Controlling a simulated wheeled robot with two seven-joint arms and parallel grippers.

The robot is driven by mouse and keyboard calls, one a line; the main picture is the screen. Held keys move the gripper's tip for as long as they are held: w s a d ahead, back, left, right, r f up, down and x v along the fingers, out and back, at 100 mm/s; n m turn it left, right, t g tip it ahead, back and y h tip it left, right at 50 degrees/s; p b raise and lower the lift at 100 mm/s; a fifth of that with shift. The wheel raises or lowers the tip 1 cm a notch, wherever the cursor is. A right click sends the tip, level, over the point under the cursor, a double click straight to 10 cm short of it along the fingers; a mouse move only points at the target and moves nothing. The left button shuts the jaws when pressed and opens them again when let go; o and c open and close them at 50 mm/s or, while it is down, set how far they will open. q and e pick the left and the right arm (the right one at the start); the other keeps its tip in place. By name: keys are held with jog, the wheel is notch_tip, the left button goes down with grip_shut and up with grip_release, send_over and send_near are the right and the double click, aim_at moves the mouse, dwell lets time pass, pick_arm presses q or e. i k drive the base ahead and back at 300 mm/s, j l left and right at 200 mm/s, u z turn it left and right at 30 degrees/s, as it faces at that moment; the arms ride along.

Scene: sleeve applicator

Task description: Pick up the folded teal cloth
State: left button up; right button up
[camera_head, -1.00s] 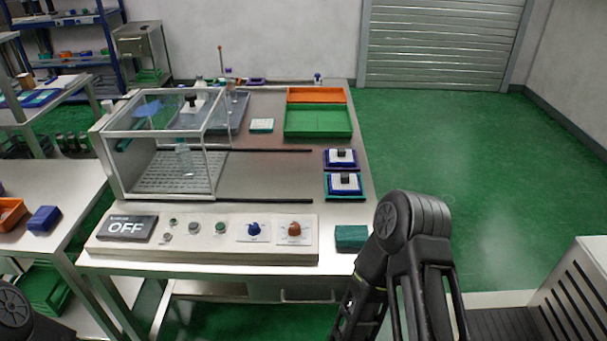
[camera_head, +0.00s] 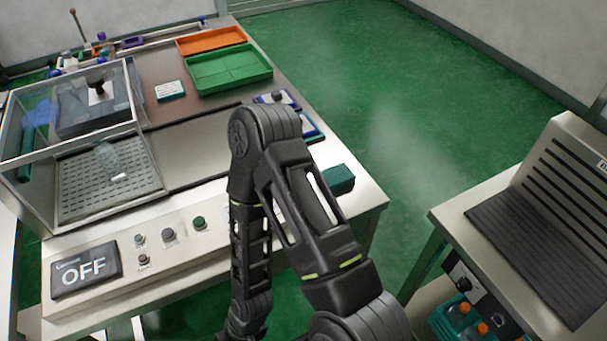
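The folded teal cloth (camera_head: 338,179) lies near the front right corner of the steel table (camera_head: 367,200). Part of it is hidden behind my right arm, which rises from the bottom of the view and bends just left of the cloth. The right gripper cannot be made out; only dark arm links show. My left arm and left gripper are out of view.
A clear enclosure (camera_head: 75,145) stands at left. Green (camera_head: 228,70) and orange (camera_head: 211,40) trays lie at the back. A steel unit with a slatted back (camera_head: 545,210) stands at right.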

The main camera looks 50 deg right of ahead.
aim_at(339, 177)
jog(key=z, duration=3)
